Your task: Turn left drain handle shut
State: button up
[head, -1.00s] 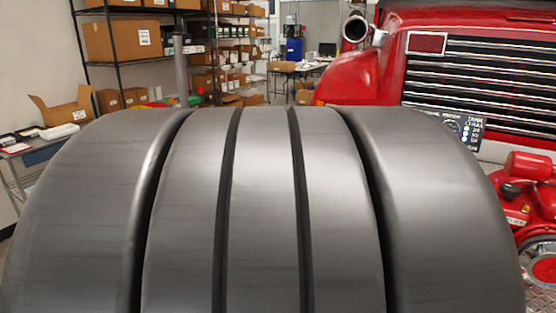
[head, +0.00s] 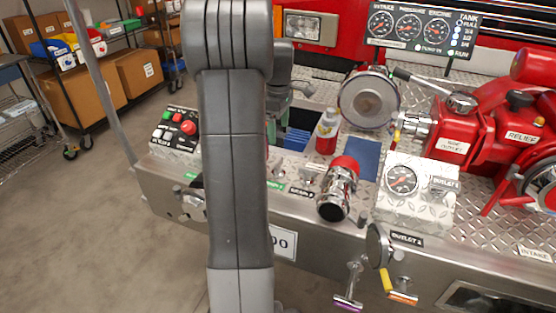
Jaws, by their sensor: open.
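Two drain-like handles hang below the front edge of the bumper at lower right. The left one is a metal stem with a purple-marked crossbar (head: 348,302). The right one has an orange-marked crossbar (head: 402,297), beside a yellow lever (head: 387,280). I cannot read a drain label on either, nor tell whether they are turned open or shut. My arm hides part of the bumper's left side.
The bumper deck carries a button box (head: 176,130), a red-capped bottle (head: 327,132), a chrome outlet with a red collar (head: 338,188), a large chrome cap (head: 369,99), a gauge box (head: 416,188) and the red pump (head: 485,125). Clear floor (head: 95,230) lies at left.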

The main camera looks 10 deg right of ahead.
aim_at(278, 161)
notch_tip(278, 161, down, 13)
jog(key=shift+r+b, duration=0.2)
jog(key=shift+b, duration=0.45)
jog(key=c, duration=1)
